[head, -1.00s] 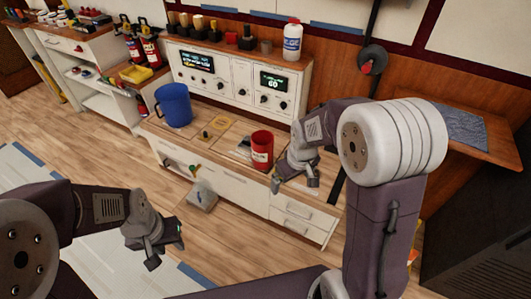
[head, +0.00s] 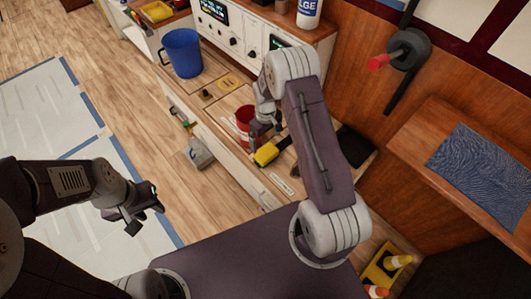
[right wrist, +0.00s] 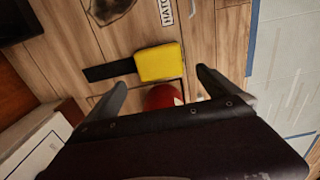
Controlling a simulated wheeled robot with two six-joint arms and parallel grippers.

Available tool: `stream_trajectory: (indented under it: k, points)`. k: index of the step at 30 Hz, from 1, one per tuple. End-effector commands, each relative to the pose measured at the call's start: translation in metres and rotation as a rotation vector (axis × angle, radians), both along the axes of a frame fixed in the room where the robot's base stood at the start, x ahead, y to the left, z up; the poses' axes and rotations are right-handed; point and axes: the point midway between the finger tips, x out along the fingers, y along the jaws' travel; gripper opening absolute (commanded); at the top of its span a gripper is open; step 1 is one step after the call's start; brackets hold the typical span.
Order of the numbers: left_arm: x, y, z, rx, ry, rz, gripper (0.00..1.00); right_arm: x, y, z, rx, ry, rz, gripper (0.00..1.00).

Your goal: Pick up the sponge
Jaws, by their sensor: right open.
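A yellow block that looks like the sponge (head: 266,155) lies on the wooden counter, with a black strip at one end. It also shows in the right wrist view (right wrist: 160,63), just beyond the fingertips. My left gripper (head: 146,214) hangs over the floor at the left, fingers apart and empty.
A red cup (head: 242,116) stands close to my right gripper; its red top shows between the fingers in the wrist view (right wrist: 163,97). A blue bucket (head: 183,54) stands further back. A grey box (head: 199,154) sits on the floor by the counter. A control panel (head: 232,30) stands behind.

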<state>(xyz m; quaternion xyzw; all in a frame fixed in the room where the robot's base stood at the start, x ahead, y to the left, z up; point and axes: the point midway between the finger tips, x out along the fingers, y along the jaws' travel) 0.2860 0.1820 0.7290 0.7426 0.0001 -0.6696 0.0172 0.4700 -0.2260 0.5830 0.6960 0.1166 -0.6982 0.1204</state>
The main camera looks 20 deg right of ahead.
Motion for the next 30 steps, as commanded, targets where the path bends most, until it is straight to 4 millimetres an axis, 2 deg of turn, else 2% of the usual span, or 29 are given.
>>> stream_trajectory:
  k: [4,9,15,21,24,29,30]
  points:
    - [0.000,0.000,-0.004,0.000,0.000,0.000,0.36,0.000,-0.001,-0.008,0.000,0.000,-0.002,1.00]
    - [0.000,0.000,-0.015,0.000,0.000,0.000,0.36,-0.001,-0.001,-0.036,0.000,0.001,-0.002,1.00]
    - [0.000,0.000,-0.017,0.000,0.000,0.000,0.36,0.000,0.000,-0.043,-0.001,-0.001,-0.001,1.00]
    - [0.000,0.000,-0.033,0.000,0.000,0.000,0.36,-0.002,0.001,-0.080,0.000,0.001,-0.001,1.00]
    - [0.000,0.000,-0.036,0.000,0.000,0.000,0.36,-0.002,0.000,-0.091,0.000,-0.001,-0.001,1.00]
    - [0.000,0.000,-0.034,0.000,0.000,0.000,0.36,-0.001,0.000,-0.090,0.000,-0.002,-0.001,1.00]
    - [0.000,0.000,-0.034,0.000,0.000,0.000,0.36,-0.001,0.000,-0.090,0.000,-0.002,-0.001,0.97]
